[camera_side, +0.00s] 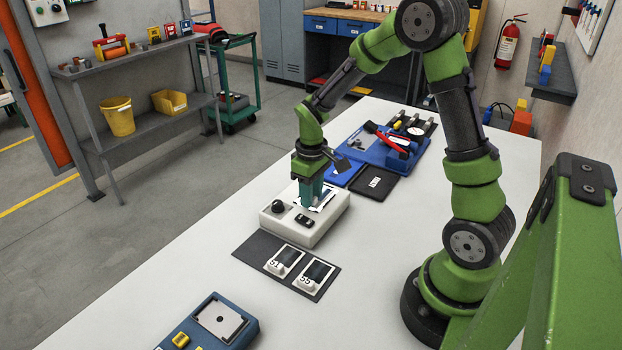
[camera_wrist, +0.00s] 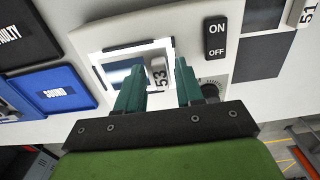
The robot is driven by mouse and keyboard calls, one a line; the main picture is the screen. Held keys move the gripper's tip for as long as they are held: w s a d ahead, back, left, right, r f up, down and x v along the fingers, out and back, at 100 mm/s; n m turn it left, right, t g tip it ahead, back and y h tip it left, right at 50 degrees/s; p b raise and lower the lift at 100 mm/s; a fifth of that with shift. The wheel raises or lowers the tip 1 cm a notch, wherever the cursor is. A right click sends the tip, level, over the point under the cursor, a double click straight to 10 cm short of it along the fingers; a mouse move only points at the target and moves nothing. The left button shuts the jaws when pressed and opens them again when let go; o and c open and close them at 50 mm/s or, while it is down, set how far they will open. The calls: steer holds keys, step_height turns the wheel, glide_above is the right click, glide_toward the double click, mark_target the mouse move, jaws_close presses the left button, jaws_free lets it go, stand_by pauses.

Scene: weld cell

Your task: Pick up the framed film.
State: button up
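A framed film numbered 53 (camera_wrist: 159,78), with a white handle and a dark window (camera_wrist: 121,73), lies on the lit panel of a white light box (camera_side: 322,229). In the side view it is mostly hidden by my gripper. My gripper (camera_wrist: 158,70) has its teal fingers pointing down over the light box. The fingers stand apart on either side of the numbered handle, with visible gaps, so it looks open. It also shows in the side view (camera_side: 314,207). Framed films 51 (camera_side: 283,262) and 55 (camera_side: 313,275) lie on a dark mat (camera_side: 257,247).
The light box carries an ON/OFF switch (camera_wrist: 215,38) and a dark knob (camera_side: 278,207). A black FAULTY tray (camera_side: 374,184) and a blue SOUND tray (camera_wrist: 54,91) lie behind it. A blue tool holder (camera_side: 385,152) stands farther back. A blue device (camera_side: 215,322) sits at the front.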

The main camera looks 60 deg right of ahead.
jaws_close()
steer(key=shift+r, duration=0.1)
